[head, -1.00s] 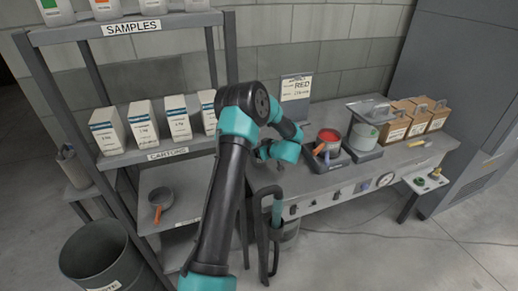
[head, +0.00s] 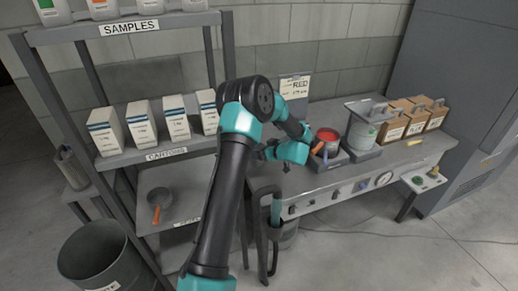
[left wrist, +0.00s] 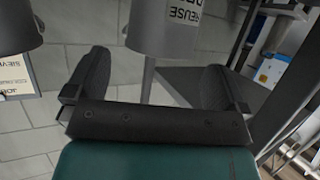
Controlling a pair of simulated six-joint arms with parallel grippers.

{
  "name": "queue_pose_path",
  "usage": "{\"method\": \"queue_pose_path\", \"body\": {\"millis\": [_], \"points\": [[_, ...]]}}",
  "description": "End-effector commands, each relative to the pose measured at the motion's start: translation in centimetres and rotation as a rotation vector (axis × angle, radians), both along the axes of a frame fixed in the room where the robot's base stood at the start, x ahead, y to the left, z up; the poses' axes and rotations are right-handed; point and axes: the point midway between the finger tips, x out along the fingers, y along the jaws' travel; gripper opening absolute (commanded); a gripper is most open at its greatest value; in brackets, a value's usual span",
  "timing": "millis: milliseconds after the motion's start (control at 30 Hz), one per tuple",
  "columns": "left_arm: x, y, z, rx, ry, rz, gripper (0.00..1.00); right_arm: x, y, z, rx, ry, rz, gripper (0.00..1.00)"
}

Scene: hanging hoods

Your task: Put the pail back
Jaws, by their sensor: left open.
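No vessel is labelled as the pail, and I cannot tell which one is meant. A red-filled pot (head: 327,137) and a grey vessel with a flat plate above it (head: 361,134) stand on the bench. A grey vessel (head: 288,236) on the floor under the bench is partly hidden. My left gripper (head: 272,160) is over the bench's left end, left of the red-filled pot and apart from it. In the left wrist view its two fingers (left wrist: 155,88) are spread, with no object gripped. Beyond them is a grey cylinder with a REUSE label (left wrist: 165,28).
The shelf rack at left holds white cartons (head: 141,124) and a grey pan with an orange handle (head: 160,199). A large grey bin (head: 98,255) stands on the floor. Brown boxes (head: 418,115) stand at the bench's right.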

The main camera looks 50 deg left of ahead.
Motion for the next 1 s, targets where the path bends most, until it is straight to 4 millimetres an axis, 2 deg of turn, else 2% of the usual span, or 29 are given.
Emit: {"method": "queue_pose_path", "body": {"millis": [200,400,567,1000], "points": [[0.1,-4.0,1.8,0.001,-0.002,-0.003,1.0,0.0,0.0,0.0,0.0,0.0,0.0,0.4],[0.0,-6.3,2.7,0.001,-0.001,-0.001,1.0,0.0,0.0,0.0,0.0,0.0,0.0,0.4],[0.0,-6.9,3.0,0.001,-0.001,0.0,1.0,0.0,0.0,0.0,0.0,0.0,0.0,0.4],[0.0,-6.8,2.9,0.0,-0.001,0.0,1.0,0.0,0.0,0.0,0.0,0.0,0.0,0.4]]}}
